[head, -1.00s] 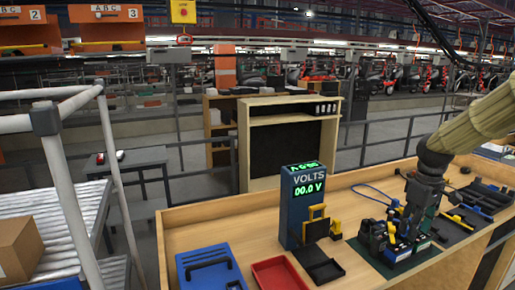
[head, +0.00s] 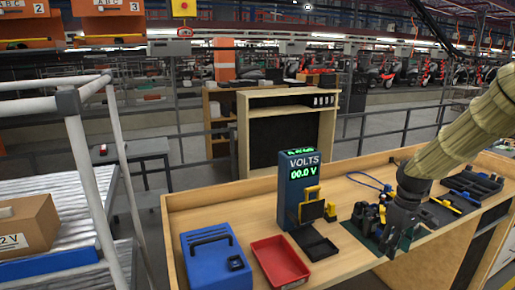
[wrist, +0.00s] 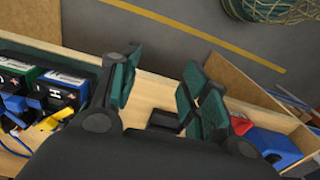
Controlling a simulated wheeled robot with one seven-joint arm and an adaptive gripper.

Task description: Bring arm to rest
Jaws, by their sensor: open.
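My gripper (head: 392,243) hangs from my tan-sleeved arm at the right of the head view, over the front edge of the wooden bench (head: 350,258). In the wrist view my gripper (wrist: 165,85) has its two teal-padded fingers spread wide apart, with nothing between them. Dark battery-like units on a green mat (head: 358,232) stand just behind and left of the gripper in the head view. In the wrist view blue and black units (wrist: 55,90) lie at the left, apart from the fingers. The gripper partly hides the mat.
A voltmeter post (head: 297,185) reading 00.0 V stands mid-bench. A red tray (head: 279,262) and a blue case (head: 215,260) lie to its left. A black tray (head: 470,183) is at the far right. A conveyor with a cardboard box (head: 27,225) is at the left.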

